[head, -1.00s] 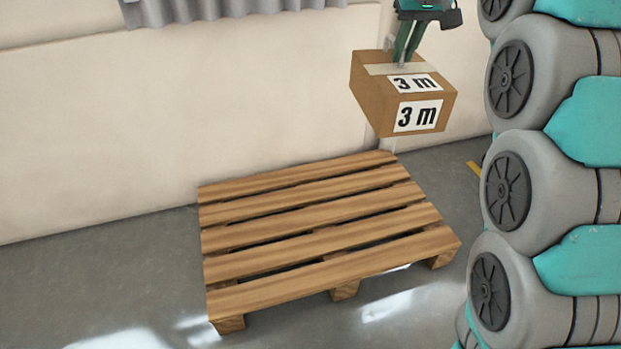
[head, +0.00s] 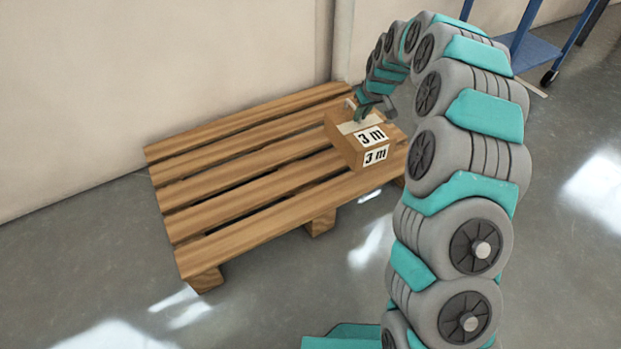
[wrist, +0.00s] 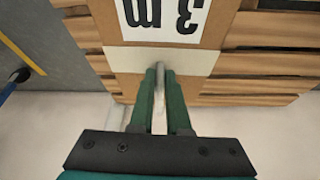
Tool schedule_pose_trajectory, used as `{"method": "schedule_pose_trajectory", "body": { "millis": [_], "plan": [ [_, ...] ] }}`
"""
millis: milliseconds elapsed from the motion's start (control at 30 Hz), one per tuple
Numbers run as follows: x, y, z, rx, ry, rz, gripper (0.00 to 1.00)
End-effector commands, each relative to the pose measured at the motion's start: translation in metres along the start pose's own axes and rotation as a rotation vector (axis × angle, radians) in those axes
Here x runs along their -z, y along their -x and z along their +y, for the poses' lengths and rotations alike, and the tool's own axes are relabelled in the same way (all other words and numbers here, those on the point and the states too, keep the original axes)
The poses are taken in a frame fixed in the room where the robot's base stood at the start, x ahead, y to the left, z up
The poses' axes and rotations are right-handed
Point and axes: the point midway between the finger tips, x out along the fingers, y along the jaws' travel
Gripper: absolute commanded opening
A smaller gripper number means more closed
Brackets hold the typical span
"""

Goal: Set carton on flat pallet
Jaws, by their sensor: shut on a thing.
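The carton (head: 360,143) is a brown box with pale tape and "3 m" labels on its top and side. In the head view it is at the right end of the wooden slatted pallet (head: 240,172), over the slats. I cannot tell whether its underside touches them. My gripper (head: 362,115) is shut on the carton's top from above. In the wrist view the green fingers (wrist: 160,78) meet at the taped top of the carton (wrist: 125,62), with pallet slats (wrist: 270,62) showing beside it. The carton's underside is hidden.
A pale wall (head: 150,70) runs behind the pallet. A blue wheeled cart (head: 545,45) stands at the back right. Grey floor (head: 90,260) is clear in front and to the left. The left and middle slats are empty.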

Motion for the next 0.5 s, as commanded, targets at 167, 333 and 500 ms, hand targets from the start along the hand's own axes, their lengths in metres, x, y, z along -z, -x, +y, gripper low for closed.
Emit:
{"method": "schedule_pose_trajectory", "body": {
  "millis": [167, 333, 500],
  "plan": [
    [-0.024, -0.042, 0.004, -0.001, 0.013, 0.0, 0.0],
    [-0.026, -0.052, -0.006, -0.001, 0.02, 0.002, 0.0],
    [-0.018, -0.058, -0.041, -0.001, 0.022, 0.001, 0.0]
  ]
}}
